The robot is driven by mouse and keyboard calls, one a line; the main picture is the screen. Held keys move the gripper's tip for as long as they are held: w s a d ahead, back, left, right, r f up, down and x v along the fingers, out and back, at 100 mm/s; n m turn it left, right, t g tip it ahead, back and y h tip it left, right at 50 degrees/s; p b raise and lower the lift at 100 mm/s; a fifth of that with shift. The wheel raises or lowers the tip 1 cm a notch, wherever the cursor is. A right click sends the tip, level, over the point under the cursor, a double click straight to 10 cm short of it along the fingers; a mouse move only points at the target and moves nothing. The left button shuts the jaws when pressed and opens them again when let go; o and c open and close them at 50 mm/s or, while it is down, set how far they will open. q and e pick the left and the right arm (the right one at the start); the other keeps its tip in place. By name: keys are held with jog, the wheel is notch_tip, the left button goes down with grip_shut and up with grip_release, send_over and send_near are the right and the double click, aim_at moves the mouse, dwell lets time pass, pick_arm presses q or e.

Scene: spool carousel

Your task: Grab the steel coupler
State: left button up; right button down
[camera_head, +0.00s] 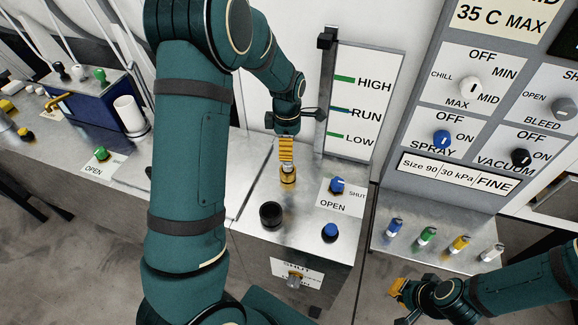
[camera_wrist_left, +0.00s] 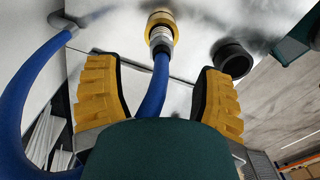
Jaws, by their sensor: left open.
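The steel coupler (camera_wrist_left: 161,38) is a ribbed silver fitting on the end of a blue hose (camera_wrist_left: 155,85). It sits at a brass-coloured ring (camera_wrist_left: 160,17) on the metal bench top. In the head view the coupler (camera_head: 288,168) shows only as a small bit of silver below my left gripper, above the brass ring (camera_head: 288,180). My left gripper (camera_head: 286,150) is open. In the left wrist view its two yellow fingers (camera_wrist_left: 160,80) stand wide apart on either side of the hose, with the coupler just beyond the tips. My right gripper (camera_head: 399,298) is away at the lower right.
A black round socket (camera_head: 271,214) stands on the bench close to the coupler. A blue knob (camera_head: 337,185) on the OPEN/SHUT label and another blue knob (camera_head: 330,231) are to the right. An upright HIGH/RUN/LOW gauge board (camera_head: 362,105) rises behind.

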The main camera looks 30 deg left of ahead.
aim_at(289, 165)
pick_arm(q)
notch_tip(289, 165, down, 8)
jog(key=shift+d+f+b, duration=0.15)
jog(key=shift+f+b, duration=0.1)
jog(key=shift+b, duration=0.05)
grip_shut()
dwell(0.3)
